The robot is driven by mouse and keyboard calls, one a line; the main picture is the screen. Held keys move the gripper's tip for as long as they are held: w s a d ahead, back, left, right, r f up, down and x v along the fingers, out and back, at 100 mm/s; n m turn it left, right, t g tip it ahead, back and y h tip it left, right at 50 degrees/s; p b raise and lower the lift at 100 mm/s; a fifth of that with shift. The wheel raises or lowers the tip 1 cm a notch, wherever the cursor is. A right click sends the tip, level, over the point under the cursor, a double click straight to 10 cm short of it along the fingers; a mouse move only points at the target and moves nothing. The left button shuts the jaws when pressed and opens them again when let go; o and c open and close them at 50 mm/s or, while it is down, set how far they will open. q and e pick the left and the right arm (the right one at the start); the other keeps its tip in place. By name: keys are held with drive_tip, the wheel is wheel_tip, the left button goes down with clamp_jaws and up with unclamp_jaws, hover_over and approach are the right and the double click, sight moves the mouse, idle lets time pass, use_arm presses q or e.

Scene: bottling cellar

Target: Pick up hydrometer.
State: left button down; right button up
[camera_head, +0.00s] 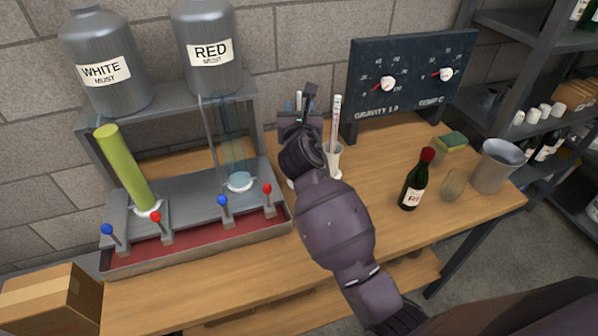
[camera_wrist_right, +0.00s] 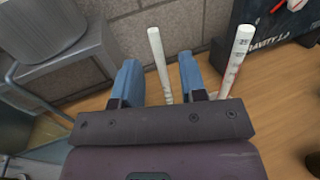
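Two slim white rods stand near each other on the bench. I cannot tell for sure which is the hydrometer. One rod (camera_head: 298,97) rises between the fingers of my right gripper (camera_head: 301,104); the same rod shows in the right wrist view (camera_wrist_right: 157,52). The other, with scale marks (camera_head: 335,117), leans in a small pale cup (camera_head: 334,160) right of the gripper; in the wrist view this marked rod (camera_wrist_right: 238,52) is outside the right finger. My right gripper (camera_wrist_right: 159,68) is open, with gaps beside the rod. The lower end of the first rod is hidden. My left gripper is not in view.
A filling stand (camera_head: 190,190) with levers and two must tanks is at the left. A dark gauge board (camera_head: 405,75) stands behind. A red-capped bottle (camera_head: 413,185), a sponge (camera_head: 452,142) and a metal bucket (camera_head: 497,167) are at the right. The front bench is clear.

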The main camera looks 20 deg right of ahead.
drive_tip(key=shift+x, duration=1.3)
drive_tip(key=shift+c, duration=0.4)
clamp_jaws()
drive_tip(key=shift+r, duration=0.1)
